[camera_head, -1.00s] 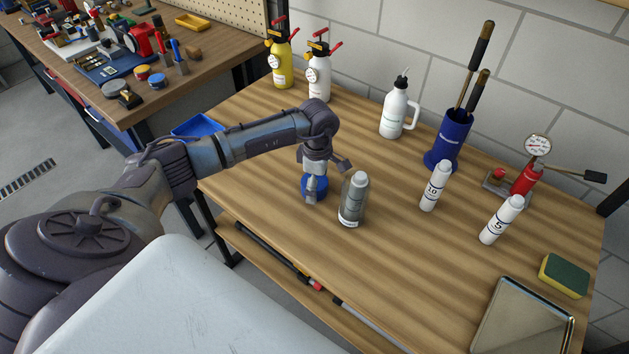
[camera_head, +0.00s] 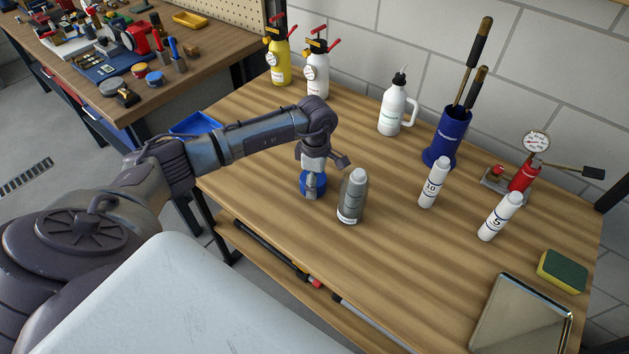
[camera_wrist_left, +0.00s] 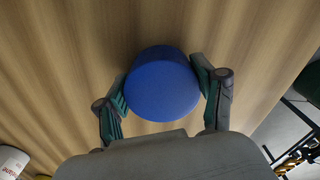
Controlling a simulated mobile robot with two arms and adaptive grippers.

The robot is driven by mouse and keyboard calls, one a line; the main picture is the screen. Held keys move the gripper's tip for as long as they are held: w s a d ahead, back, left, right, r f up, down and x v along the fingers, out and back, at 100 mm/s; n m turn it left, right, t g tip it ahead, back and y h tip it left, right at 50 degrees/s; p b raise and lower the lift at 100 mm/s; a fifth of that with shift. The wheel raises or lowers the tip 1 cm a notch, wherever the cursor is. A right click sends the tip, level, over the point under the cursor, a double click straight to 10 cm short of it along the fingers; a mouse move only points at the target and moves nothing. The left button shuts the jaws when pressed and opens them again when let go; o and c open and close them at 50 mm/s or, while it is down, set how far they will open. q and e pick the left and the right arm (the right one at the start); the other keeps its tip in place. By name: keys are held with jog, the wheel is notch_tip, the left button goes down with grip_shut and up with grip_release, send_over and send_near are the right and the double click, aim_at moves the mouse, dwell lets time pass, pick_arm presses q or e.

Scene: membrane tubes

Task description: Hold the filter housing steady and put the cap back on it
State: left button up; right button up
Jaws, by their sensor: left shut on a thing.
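The blue cap (camera_head: 316,184) is at the near left part of the bench, left of the housing. My left gripper (camera_head: 313,186) points down over it and is shut on it. In the left wrist view the cap's round face (camera_wrist_left: 163,92) sits between the two fingers (camera_wrist_left: 164,95). I cannot tell if the cap touches the bench. The filter housing, a clear grey cylinder (camera_head: 350,209) with a white cartridge (camera_head: 358,176) rising from its top, stands upright and uncapped just right of my gripper, apart from it. My right gripper is not in view.
Two white cartridges (camera_head: 434,182) (camera_head: 500,216) stand to the right on the wooden bench (camera_head: 400,270). Behind are a white bottle (camera_head: 392,111), a blue tool holder (camera_head: 445,138) and a red gauge pump (camera_head: 524,176). A metal tray (camera_head: 521,316) and sponge (camera_head: 562,271) lie front right.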

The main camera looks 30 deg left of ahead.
pick_arm(q)
notch_tip(320, 180, up, 10)
jog(key=shift+f+b, duration=0.1)
jog(key=shift+b, duration=0.9)
